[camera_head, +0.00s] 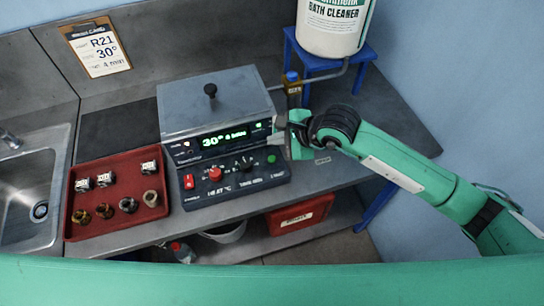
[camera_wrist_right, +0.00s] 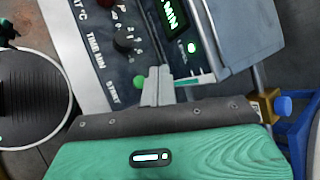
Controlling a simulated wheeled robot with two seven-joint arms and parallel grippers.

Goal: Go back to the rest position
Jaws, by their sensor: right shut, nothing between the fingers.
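My right gripper (camera_head: 279,131) is at the right end of the grey bath unit (camera_head: 215,100), close to its front control panel. In the right wrist view the two fingers of the right gripper (camera_wrist_right: 157,88) are together with nothing between them, over the panel's edge. The green button (camera_head: 271,158) on the panel lies just below the fingers in the head view. It also shows beside the fingertips in the wrist view (camera_wrist_right: 139,83); I cannot tell whether they touch it. My left gripper is not in view.
A red tray (camera_head: 117,225) with several small pieces is left of the unit, next to a sink (camera_head: 35,190). A blue stand (camera_head: 312,62) bears a bath cleaner tub (camera_head: 335,25) behind my right arm. A blue-capped tap (camera_head: 292,82) is close to the gripper. A red bin (camera_head: 300,214) sits below.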

